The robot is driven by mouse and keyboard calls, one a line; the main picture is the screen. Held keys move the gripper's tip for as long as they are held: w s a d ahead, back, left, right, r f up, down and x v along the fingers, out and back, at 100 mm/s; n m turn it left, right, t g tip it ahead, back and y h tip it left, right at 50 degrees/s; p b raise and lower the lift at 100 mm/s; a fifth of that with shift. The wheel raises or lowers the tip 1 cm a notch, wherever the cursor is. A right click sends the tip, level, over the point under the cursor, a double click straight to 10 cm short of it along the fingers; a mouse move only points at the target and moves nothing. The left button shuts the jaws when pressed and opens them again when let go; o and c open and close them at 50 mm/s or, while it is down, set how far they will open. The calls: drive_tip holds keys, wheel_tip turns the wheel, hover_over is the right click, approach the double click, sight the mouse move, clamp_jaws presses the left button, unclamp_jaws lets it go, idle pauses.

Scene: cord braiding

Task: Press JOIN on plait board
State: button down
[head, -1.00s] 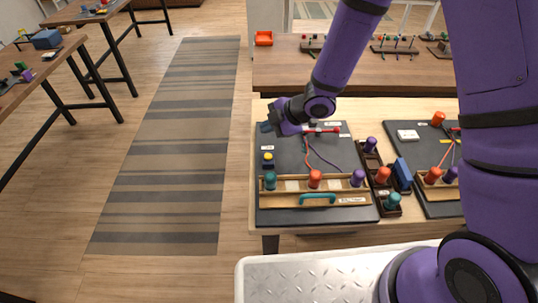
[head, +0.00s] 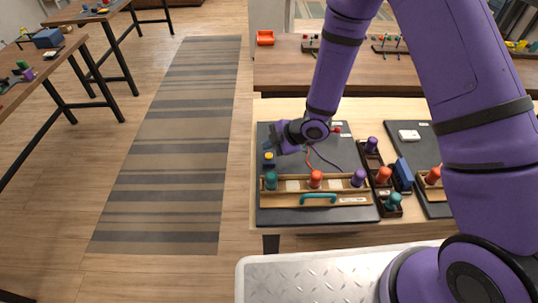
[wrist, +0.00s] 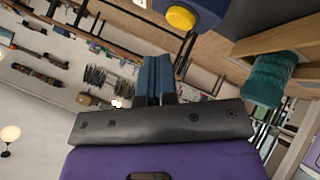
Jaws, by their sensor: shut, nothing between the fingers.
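The plait board (head: 350,215) is a dark panel on the front table, with a yellow button (head: 268,156) on a dark block at its left side. The button also shows at the top of the wrist view (wrist: 180,18). Any lettering on it is too small to read. My gripper (head: 269,143) is shut and empty, its blue fingertips (wrist: 157,62) just behind the button in the head view and apart from it in the wrist view. A teal bobbin (head: 270,180), an orange bobbin (head: 316,179) and a purple bobbin (head: 359,178) stand in the board's wooden rack.
A dark tray with more bobbins (head: 383,175) and a blue block (head: 403,173) stand right of the board. A second board (head: 440,210) lies further right, partly hidden by my arm. A teal handle (head: 318,197) is on the rack's front.

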sight(269, 156)
drive_tip(key=shift+f, duration=0.6)
drive_tip(key=shift+f, duration=0.15)
idle(1.6)
drive_tip(key=shift+f, duration=0.25)
drive_tip(key=shift+f, duration=0.55)
idle(0.8)
drive_tip(key=shift+r, duration=0.95)
drive_tip(key=shift+r, duration=0.1)
drive_tip(key=shift+r, duration=2.45)
